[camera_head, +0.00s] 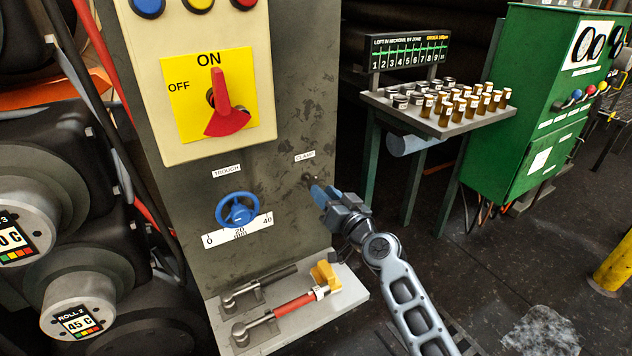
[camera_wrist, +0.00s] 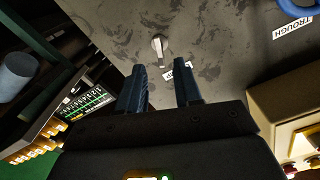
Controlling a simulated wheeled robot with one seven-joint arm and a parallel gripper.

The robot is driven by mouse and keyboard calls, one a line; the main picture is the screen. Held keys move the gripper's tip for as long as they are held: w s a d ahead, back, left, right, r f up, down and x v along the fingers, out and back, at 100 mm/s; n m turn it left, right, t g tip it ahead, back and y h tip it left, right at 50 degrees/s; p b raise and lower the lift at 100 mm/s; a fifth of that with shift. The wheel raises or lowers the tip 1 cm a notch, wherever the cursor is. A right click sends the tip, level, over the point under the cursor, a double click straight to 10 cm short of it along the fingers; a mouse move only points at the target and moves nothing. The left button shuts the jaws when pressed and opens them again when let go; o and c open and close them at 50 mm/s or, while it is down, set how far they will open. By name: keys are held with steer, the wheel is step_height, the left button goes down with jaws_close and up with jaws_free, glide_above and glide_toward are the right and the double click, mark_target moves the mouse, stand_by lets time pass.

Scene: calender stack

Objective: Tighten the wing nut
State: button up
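The wing nut (camera_wrist: 159,47) is a small pale metal piece on the grey panel (camera_head: 285,110), under the CLAMP label (camera_head: 305,156). In the head view it is a small dark spot (camera_head: 307,178) just beyond my fingertips, too small to make out its wings. My gripper (camera_head: 317,188) points at the panel from the right. In the wrist view my gripper (camera_wrist: 161,72) is open, with a clear gap and nothing between its two dark fingers. The nut shows ahead of this gap, apart from the fingers. The right finger partly hides the CLAMP label (camera_wrist: 178,70) there.
The blue trough handwheel (camera_head: 238,210) is left of my gripper. Above is the yellow ON/OFF switch plate (camera_head: 212,92). Below, a shelf (camera_head: 350,292) holds a red-handled tool (camera_head: 293,305). A table with jars (camera_head: 447,125) and a green cabinet (camera_head: 530,120) stand to the right.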

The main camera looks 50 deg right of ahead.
mark_target(314, 182)
steer(key=x, duration=0.6)
steer(key=shift+p, duration=0.3)
steer(key=shift+s, duration=0.1)
steer(key=shift+a, duration=0.1)
jaws_close()
